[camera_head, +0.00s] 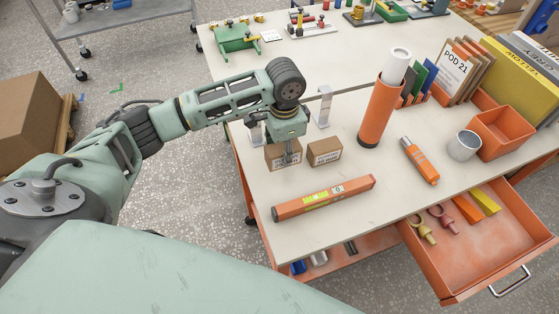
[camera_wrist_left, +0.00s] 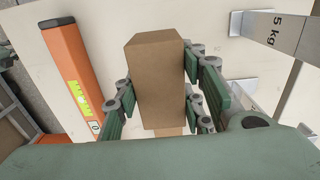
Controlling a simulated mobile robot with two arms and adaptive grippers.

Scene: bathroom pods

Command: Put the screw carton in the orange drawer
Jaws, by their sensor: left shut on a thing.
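A small brown carton (camera_head: 276,158) sits at the left edge of the table top. My left gripper (camera_head: 289,156) points down and is shut on it. In the left wrist view the carton (camera_wrist_left: 156,82) fills the space between the green finger pads. Whether it touches the table is hard to tell. A second brown carton (camera_head: 324,152) stands just to its right. The print on both is too small to read, so I cannot tell by label which holds screws. The orange drawer (camera_head: 452,284) is pulled open at the lower right. My right gripper is not in view.
The drawer holds eye bolts (camera_head: 427,234) and yellow and orange bars (camera_head: 484,203); its front part is bare. An orange spirit level (camera_head: 322,197) lies between the cartons and the drawer. An orange tube (camera_head: 378,112), marker-like cylinder (camera_head: 420,160) and metal cup (camera_head: 464,145) stand or lie further right.

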